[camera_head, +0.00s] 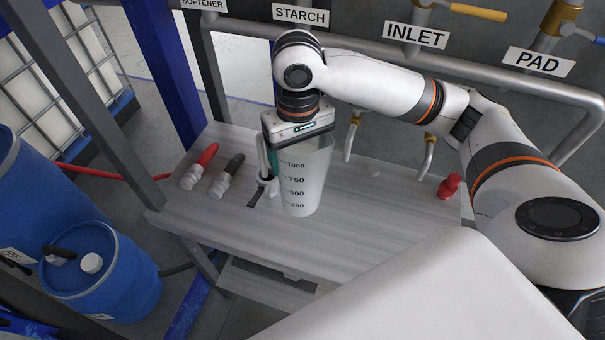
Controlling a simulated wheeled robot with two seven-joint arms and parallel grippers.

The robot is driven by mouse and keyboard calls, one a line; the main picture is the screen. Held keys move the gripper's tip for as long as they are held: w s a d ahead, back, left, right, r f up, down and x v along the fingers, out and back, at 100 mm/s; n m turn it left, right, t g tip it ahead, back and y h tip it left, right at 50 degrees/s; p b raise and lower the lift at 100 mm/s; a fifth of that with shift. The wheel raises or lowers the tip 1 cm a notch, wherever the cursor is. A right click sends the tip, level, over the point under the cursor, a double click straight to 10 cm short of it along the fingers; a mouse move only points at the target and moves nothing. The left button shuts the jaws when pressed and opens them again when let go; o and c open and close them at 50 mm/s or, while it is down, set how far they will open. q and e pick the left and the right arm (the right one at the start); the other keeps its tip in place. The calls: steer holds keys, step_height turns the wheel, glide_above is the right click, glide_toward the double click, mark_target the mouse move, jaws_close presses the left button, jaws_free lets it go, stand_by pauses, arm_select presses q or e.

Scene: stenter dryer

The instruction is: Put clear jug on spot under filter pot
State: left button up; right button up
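The clear jug (308,184), with black volume marks up to 1000, is upright on or just above the grey bench (370,215). My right gripper (265,178) comes down at the jug's left side, close to its rim and wall. Its fingers overlap the place where a handle could be, so I cannot tell whether they are shut on it. A small dark piece (256,200) sticks out below the fingers. I cannot make out a filter pot or a marked spot. My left gripper is not in view.
A red-ended fitting (205,156) and a dark-ended fitting (231,167) lie on the bench at left. A small red object (449,187) stands at right. Pipes with taps run behind. Blue drums (108,275) stand at lower left. The bench's front middle is clear.

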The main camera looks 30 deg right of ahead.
steer(key=f, duration=0.2)
steer(key=s, duration=0.1)
steer(key=shift+s+a+f, duration=0.1)
steer(key=shift+a+f, duration=0.2)
steer(key=shift+f, duration=0.1)
steer(key=f, duration=0.3)
steer(key=shift+w+d+f+p, duration=0.15)
steer(key=shift+w+f+p, duration=0.05)
steer(key=shift+w+p, duration=0.1)
steer(key=shift+f, duration=0.3)
steer(key=shift+s, duration=0.1)
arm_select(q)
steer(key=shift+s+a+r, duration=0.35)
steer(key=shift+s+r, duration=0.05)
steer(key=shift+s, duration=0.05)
arm_select(e)
steer(key=shift+f, duration=0.1)
steer(key=o, duration=1.1)
steer(key=shift+c, duration=0.2)
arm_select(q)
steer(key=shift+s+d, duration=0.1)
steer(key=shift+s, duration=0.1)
arm_select(e)
steer(key=shift+o, duration=0.7)
